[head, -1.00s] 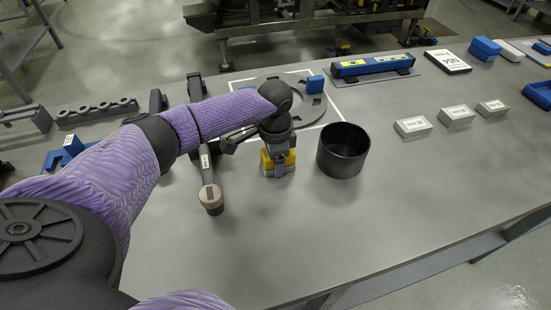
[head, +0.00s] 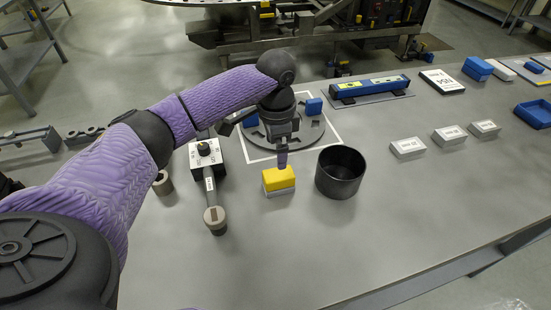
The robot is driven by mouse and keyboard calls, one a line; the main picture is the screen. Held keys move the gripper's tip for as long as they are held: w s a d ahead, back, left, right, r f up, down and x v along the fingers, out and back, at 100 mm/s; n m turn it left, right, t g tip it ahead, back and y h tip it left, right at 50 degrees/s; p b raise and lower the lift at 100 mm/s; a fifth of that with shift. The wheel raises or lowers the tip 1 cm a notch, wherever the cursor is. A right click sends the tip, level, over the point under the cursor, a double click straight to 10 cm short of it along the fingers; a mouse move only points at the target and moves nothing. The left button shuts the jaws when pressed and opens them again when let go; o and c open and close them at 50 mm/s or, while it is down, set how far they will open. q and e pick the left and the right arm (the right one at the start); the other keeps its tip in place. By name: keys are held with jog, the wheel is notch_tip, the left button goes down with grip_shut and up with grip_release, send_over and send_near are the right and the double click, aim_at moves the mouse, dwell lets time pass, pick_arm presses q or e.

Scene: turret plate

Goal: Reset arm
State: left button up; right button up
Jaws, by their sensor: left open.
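My left arm comes in from the left, and its left gripper (head: 282,160) points down just above and behind a yellow-topped block with a white base (head: 278,181). The gripper is open and apart from the block as far as I can tell. Its far finger is partly hidden behind the near one. Behind it lies a round dark turret plate (head: 308,133) inside a white square outline, with blue blocks (head: 314,106) on it. The arm and gripper hide part of the plate. My right gripper is not in view.
A black open cylinder (head: 341,172) stands right of the yellow block. Several grey labelled blocks (head: 449,135) and a blue tray (head: 534,114) are at right. The front table is clear.

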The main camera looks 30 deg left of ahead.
pick_arm(q)
jog(key=shift+r, duration=0.4)
